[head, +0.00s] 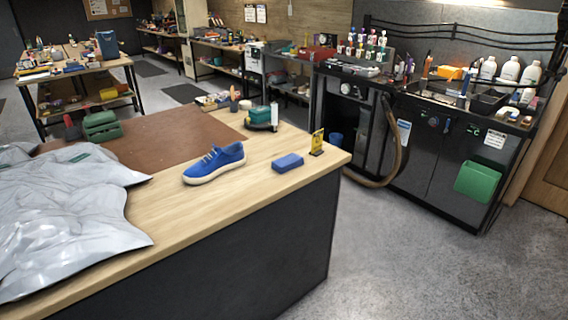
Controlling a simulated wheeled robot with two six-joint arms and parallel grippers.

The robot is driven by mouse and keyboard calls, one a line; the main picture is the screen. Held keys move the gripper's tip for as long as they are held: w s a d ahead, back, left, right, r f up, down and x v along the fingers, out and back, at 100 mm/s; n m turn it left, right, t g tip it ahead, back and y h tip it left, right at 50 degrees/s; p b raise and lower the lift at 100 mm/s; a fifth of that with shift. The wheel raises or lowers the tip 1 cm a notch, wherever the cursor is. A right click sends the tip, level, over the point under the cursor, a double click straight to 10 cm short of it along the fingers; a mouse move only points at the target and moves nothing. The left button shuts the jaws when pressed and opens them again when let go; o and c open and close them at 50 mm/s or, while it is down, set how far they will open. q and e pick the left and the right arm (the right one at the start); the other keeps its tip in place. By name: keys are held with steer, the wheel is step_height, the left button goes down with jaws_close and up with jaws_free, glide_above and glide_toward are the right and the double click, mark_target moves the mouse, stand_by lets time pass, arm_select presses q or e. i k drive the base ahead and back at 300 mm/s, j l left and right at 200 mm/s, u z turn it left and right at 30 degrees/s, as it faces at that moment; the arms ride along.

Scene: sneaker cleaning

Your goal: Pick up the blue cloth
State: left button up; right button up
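A small blue folded block (287,162), which looks like the blue cloth, lies flat on the wooden worktable (230,215) near its right front edge. A blue sneaker (215,164) with a white sole stands upright to its left, apart from it. Neither of my grippers is in view.
A crumpled silvery sheet (65,225) covers the table's left end. A brown mat (150,139) lies behind the sneaker. A small yellow sign (317,143) stands right of the blue block. A dark sink cabinet (430,150) is at the right. Grey floor (430,265) is clear in front.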

mark_target(285, 163)
steer(key=z, duration=2.3)
steer(key=i+j+z, duration=0.15)
steer(key=j+z, duration=0.2)
steer(key=i+j+z, duration=0.1)
steer(key=j+z, duration=0.45)
steer(key=z, duration=0.2)
steer(key=j+z, duration=0.3)
steer(key=j, duration=2.2)
steer(key=u, duration=1.75)
